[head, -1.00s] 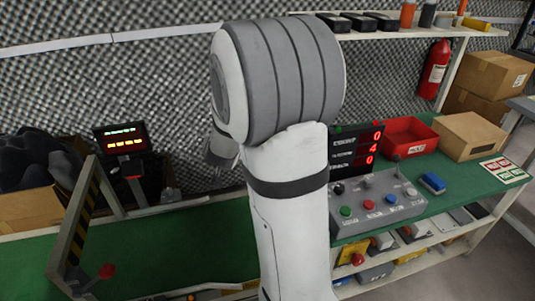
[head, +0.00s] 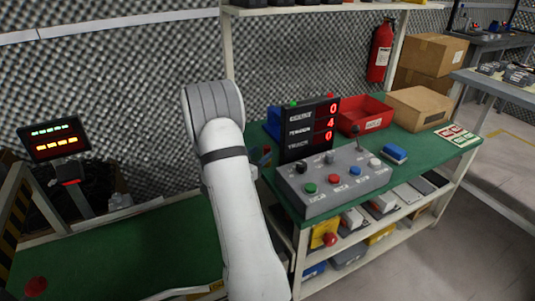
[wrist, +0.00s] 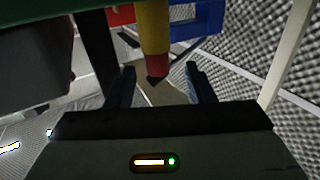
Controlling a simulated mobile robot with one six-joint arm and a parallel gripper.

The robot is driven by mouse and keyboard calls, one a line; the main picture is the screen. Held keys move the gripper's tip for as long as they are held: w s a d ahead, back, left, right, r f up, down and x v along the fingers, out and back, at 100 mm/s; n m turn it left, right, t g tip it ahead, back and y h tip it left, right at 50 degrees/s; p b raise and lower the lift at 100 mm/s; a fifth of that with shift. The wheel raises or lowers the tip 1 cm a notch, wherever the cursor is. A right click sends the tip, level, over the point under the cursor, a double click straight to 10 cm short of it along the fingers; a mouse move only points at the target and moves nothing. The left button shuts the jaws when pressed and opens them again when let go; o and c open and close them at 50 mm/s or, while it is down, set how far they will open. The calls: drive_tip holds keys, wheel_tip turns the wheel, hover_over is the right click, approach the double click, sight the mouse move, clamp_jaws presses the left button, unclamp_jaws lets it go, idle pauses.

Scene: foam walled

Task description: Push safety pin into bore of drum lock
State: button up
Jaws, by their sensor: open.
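My gripper (wrist: 162,82) is open in the wrist view, with a dark finger on each side. A yellow post with a red band and dark tip (wrist: 154,42) shows between the fingers, apart from them as far as I can see. I cannot tell whether it is the safety pin. In the head view my arm hides my gripper. I cannot make out the drum lock or its bore in either view.
A grey control box (head: 338,177) and counter display (head: 308,130) stand on the green bench. Behind are a red bin (head: 366,113) and a cardboard box (head: 420,107). Left stands a small lit screen (head: 53,138). A blue frame-like thing (wrist: 196,22) is near the post.

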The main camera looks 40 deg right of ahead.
sight(265, 151)
drive_tip(key=d+b, duration=0.1)
drive_tip(key=d, duration=0.3)
drive_tip(key=shift+w+d+f, duration=0.15)
drive_tip(key=c, duration=1)
